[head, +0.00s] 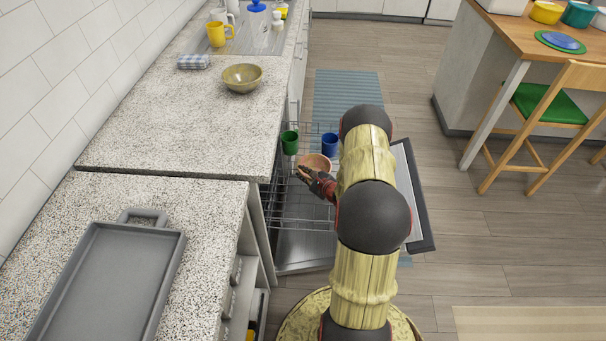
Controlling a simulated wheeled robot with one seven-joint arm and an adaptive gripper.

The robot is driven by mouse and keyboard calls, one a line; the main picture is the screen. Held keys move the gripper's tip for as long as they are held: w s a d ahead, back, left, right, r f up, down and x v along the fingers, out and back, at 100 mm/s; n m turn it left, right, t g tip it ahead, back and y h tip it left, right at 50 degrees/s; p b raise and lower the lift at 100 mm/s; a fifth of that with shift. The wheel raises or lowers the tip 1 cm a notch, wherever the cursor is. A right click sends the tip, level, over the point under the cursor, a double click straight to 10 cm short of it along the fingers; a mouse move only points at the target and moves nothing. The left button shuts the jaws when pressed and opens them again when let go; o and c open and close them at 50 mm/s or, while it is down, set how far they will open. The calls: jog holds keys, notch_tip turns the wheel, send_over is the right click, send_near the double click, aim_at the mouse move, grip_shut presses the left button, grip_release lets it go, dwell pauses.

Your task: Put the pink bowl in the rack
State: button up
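The pink bowl (316,161) shows at the open dishwasher, over the wire rack (283,212). Its right side is partly hidden by my arm. My gripper (304,174) is at the bowl's near left rim, with its dark fingers pointing up and left. The fingers overlap the bowl in the picture. I cannot tell whether they are closed on its rim, or whether the bowl rests on the rack wires. My arm hides much of the rack's right side.
A green cup (289,142) and a blue cup (330,143) are at the rack's far end. The open dishwasher door (418,205) extends right. A tan bowl (242,78) and a grey tray (110,285) are on the counters at left.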

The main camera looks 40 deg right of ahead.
jog(key=shift+o, duration=1)
jog(key=p+v, duration=0.4)
jog(key=v, duration=0.8)
jog(key=shift+a, duration=0.1)
